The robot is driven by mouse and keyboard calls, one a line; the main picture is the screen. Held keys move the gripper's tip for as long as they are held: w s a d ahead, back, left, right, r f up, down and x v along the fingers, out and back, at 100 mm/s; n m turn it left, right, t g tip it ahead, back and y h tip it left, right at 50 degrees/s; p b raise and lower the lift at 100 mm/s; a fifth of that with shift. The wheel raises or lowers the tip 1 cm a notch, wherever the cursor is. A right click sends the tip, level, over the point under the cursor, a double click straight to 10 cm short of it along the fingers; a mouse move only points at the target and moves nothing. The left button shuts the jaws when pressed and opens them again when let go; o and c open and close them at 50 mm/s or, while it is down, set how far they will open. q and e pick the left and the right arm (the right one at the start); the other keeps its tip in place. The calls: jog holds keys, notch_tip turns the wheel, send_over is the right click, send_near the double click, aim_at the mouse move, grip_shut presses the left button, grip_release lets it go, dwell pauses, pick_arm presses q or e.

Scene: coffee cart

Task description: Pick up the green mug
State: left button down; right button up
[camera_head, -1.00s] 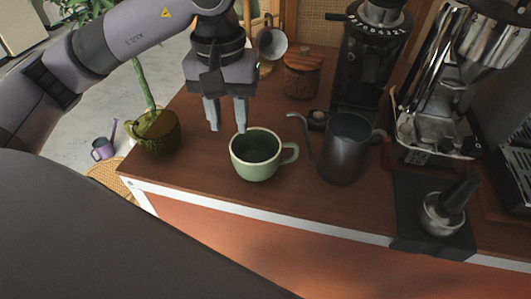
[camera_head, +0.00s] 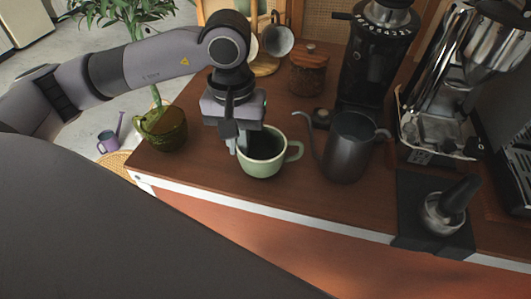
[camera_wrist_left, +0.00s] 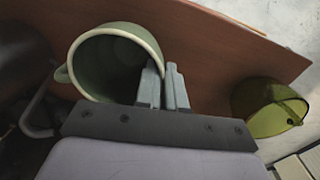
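The green mug (camera_head: 262,168), with a cream rim, stands upright on the brown cart top, its handle pointing right in the head view. My left gripper (camera_head: 238,149) points down at the mug's left rim. In the left wrist view, the mug (camera_wrist_left: 110,62) shows its open mouth, and my left gripper (camera_wrist_left: 163,75) has its fingers close together with the rim between them. One finger is inside the mug and the other outside. The contact low on the wall is hidden by the fingers. My right gripper is not in view.
A dark kettle (camera_head: 349,150) stands right of the mug, its spout toward it. The front edge (camera_head: 250,203) is close.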

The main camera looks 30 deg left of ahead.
pick_arm(q)
jog(key=shift+r, duration=0.1)
notch_tip(320, 180, up, 8)
jog(key=shift+w+r, duration=0.1)
jog(key=shift+r, duration=0.1)
notch_tip(320, 180, up, 11)
jog(key=p, duration=0.2)
jog(key=shift+r, duration=0.2)
jog(key=shift+f, duration=0.1)
dwell(0.8)
